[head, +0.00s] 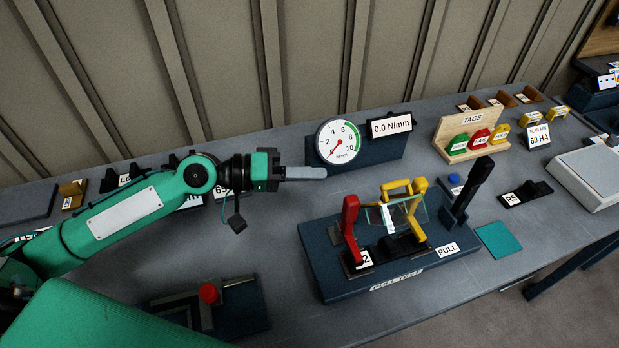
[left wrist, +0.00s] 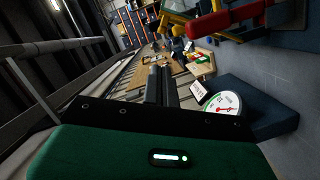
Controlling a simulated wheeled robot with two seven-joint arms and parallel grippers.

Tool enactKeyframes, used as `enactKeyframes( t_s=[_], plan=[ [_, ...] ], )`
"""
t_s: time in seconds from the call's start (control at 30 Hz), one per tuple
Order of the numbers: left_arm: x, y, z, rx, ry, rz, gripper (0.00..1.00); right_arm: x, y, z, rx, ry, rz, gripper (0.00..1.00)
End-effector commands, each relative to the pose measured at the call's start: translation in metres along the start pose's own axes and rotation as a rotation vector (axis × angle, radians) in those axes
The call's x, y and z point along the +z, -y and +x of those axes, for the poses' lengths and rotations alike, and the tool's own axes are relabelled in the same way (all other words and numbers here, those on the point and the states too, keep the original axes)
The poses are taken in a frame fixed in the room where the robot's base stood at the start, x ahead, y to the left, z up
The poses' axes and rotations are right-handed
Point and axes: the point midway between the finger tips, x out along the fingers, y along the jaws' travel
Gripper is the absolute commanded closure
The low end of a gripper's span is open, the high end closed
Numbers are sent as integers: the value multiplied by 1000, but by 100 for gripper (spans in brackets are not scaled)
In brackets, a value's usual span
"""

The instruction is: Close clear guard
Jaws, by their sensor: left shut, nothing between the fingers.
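The clear guard (head: 410,212) is a see-through panel with a greenish edge on the blue pull test fixture (head: 340,283). It looks tilted; its exact angle is hard to tell. Yellow parts (head: 402,186) stand around it, and a red lever (head: 349,222) stands at its left. A black lever (head: 475,185) rises at its right. My left gripper (head: 312,173) is shut and empty, pointing right, above and left of the guard in the head view and apart from it. Its fingers also show in the left wrist view (left wrist: 161,86). My right gripper is out of view.
A round gauge (head: 338,141) and a 0.0 N/mm display (head: 390,125) stand behind the fixture, near my left fingertips. A tag rack (head: 472,135) is at the back right. A device with a red knob (head: 208,293) is at the front left. A teal pad (head: 498,240) lies right of the fixture.

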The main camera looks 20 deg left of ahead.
Motion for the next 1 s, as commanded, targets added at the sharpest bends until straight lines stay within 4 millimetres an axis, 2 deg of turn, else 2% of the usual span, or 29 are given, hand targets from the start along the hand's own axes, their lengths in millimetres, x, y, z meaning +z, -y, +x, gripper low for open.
enactKeyframes(
  t_s=[0.07, 0.33, 0.63, 0.77, 1.0],
  plan=[
    [-4, -3, -2, -1, 0, 3, 100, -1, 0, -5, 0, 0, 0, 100],
    [-35, -16, 11, -18, -3, 74, 100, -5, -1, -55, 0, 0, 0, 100],
    [-42, -12, 26, -26, 0, 109, 100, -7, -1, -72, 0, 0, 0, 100],
    [-43, -15, 44, -25, -1, 109, 100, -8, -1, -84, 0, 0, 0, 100],
    [-43, -14, 90, -25, 0, 108, 100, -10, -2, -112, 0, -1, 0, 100]
  ],
)
